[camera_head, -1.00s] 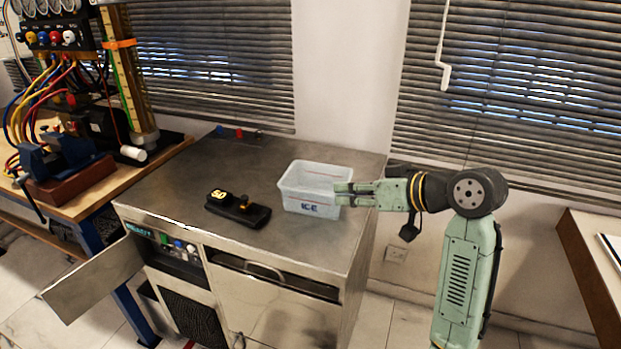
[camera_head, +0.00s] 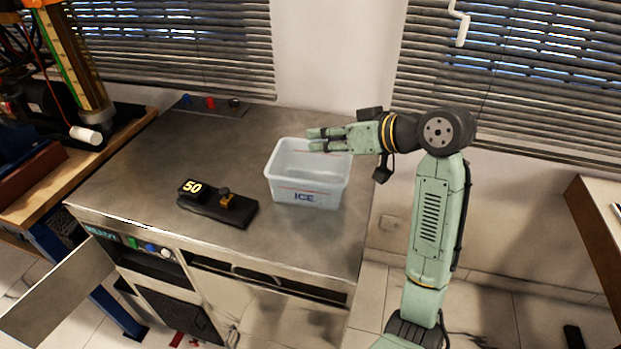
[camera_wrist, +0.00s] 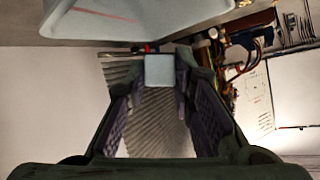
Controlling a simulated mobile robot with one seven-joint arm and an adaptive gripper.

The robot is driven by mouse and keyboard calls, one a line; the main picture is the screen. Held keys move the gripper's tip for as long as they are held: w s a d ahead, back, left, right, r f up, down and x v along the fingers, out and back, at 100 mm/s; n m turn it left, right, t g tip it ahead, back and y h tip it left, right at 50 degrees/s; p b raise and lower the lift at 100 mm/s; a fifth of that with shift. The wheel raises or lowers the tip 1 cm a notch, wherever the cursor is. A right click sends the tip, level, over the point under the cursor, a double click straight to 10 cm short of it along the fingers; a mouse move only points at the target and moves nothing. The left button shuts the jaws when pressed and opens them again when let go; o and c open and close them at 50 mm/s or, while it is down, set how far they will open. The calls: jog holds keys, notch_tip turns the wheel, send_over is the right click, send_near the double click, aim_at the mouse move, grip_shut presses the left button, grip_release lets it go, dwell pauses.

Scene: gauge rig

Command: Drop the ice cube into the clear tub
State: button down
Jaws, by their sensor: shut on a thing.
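The clear tub (camera_head: 308,186), a translucent white box marked ICE, stands on the metal bench top (camera_head: 125,180). My gripper (camera_head: 315,140) comes in from the right, its fingers pointing left across the tub's far right part in the head view. In the wrist view my gripper (camera_wrist: 160,76) is shut on the ice cube (camera_wrist: 159,70), a small pale block between the fingertips. The ice cube cannot be made out in the head view. The tub's wall (camera_wrist: 120,28) fills the upper left of the wrist view. The exact height above the tub is hard to tell.
A black block (camera_head: 218,205) with a "50" display lies left of the tub. A dark strip with coloured knobs (camera_head: 210,103) lies at the bench's back edge. A wooden rig table stands at left. Window blinds (camera_head: 520,80) hang behind my arm.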

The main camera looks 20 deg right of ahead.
notch_tip(320, 180, down, 5)
jog(key=b, duration=0.2)
jog(key=shift+r+b, duration=0.2)
jog(key=shift+b, duration=0.2)
jog(key=c, duration=1.3)
grip_release()
jog(key=shift+r, duration=0.1)
jog(key=v, duration=1.2)
